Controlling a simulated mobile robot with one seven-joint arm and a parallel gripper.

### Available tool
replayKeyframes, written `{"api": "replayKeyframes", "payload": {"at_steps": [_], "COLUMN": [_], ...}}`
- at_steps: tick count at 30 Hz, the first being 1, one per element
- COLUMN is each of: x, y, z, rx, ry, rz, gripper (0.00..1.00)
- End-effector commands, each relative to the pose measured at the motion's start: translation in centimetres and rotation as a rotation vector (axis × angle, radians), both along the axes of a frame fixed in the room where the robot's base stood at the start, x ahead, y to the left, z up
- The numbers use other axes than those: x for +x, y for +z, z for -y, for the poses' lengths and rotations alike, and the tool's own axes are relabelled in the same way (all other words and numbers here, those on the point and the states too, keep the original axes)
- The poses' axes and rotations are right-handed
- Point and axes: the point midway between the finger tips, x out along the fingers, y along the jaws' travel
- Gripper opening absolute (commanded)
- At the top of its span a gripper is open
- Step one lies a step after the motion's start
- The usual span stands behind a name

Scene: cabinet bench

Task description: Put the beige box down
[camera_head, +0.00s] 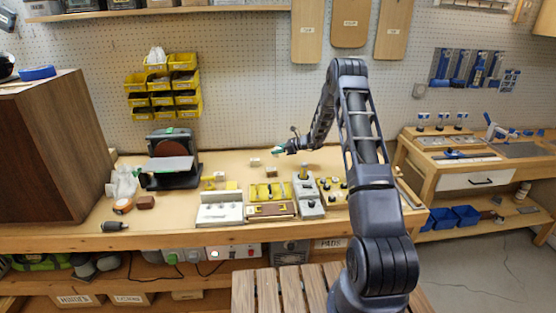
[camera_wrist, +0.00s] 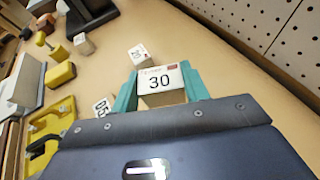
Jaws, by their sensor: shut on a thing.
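The beige box (camera_wrist: 164,98) has a white top face marked 30 with a small red patch. In the wrist view it sits between the two teal fingers of my gripper (camera_wrist: 160,74), which are closed on its sides. In the head view my gripper (camera_head: 281,150) is over the back part of the wooden bench (camera_head: 226,164), and the box is too small to make out there. I cannot tell whether the underside of the box touches the bench.
A small numbered block (camera_wrist: 139,55) lies just beyond the box, and another (camera_wrist: 102,106) lies left of my gripper. Yellow parts (camera_wrist: 60,76) stand farther left. The pegboard wall (camera_wrist: 270,25) is close on the right. Bare bench lies between the box and the wall.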

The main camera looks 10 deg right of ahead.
Motion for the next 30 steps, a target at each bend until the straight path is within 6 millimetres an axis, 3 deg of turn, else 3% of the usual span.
{"api": "replayKeyframes", "payload": {"at_steps": [8,16,28,29,30], "x": [0.0,0.0,0.0,0.0,0.0], "y": [-1.7,-5.1,-5.6,-5.6,-5.6], "z": [0.0,-0.1,0.0,0.0,0.0], "rx": [0.000,0.000,0.001,0.001,0.000], "ry": [0.000,0.002,0.000,0.000,0.000], "rz": [0.000,-0.001,0.000,0.001,0.001], "gripper": [0.21,0.21,0.21,0.51,0.59]}}
